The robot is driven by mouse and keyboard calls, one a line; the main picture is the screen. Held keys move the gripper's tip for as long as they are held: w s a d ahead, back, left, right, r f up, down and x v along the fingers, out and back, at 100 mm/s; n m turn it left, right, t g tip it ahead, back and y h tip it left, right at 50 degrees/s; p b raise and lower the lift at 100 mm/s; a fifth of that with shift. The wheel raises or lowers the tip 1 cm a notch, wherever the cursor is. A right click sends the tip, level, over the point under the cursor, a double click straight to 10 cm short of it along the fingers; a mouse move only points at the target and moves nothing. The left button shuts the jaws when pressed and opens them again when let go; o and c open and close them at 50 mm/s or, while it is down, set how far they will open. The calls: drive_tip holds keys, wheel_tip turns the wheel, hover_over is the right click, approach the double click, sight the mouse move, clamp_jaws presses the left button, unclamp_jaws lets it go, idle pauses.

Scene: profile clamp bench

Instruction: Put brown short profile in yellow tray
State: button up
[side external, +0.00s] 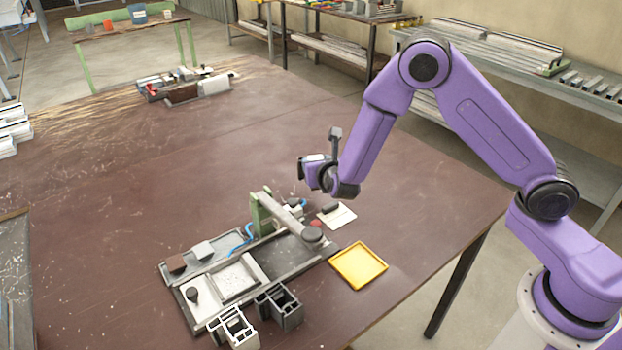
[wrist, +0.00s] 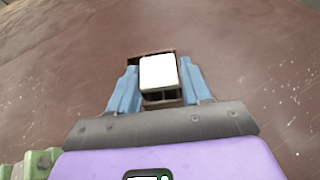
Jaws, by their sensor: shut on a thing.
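My gripper (wrist: 158,85) shows in the wrist view with its two blue fingers closed on a brown short profile (wrist: 165,103). A white square face covers the middle of the profile, and dark hollows show below it. In the side external view my gripper (side external: 309,172) is raised above the table, behind the clamp fixture; the profile is too small to make out there. The yellow tray (side external: 359,266) lies flat on the table, right of the fixture, and looks empty. It is apart from my gripper, lower and nearer the camera.
The clamp fixture (side external: 250,265) has a raised green post and a grey arm. A white profile (side external: 233,328) and a dark profile (side external: 279,306) stand at its front. A pale plate with a dark piece (side external: 336,215) lies behind the tray. Bare table surrounds the tray's right side.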

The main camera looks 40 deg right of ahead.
drive_tip(key=shift+w+a+f, duration=0.15)
drive_tip(key=shift+w+f, duration=0.85)
drive_tip(key=shift+f, duration=0.25)
drive_tip(key=shift+w+f, duration=0.15)
drive_tip(key=shift+f, duration=1.5)
drive_tip(key=shift+f, duration=0.15)
drive_tip(key=o, duration=1.1)
drive_tip(key=shift+a+r, duration=0.15)
drive_tip(key=shift+r, duration=0.15)
drive_tip(key=v, duration=1.2)
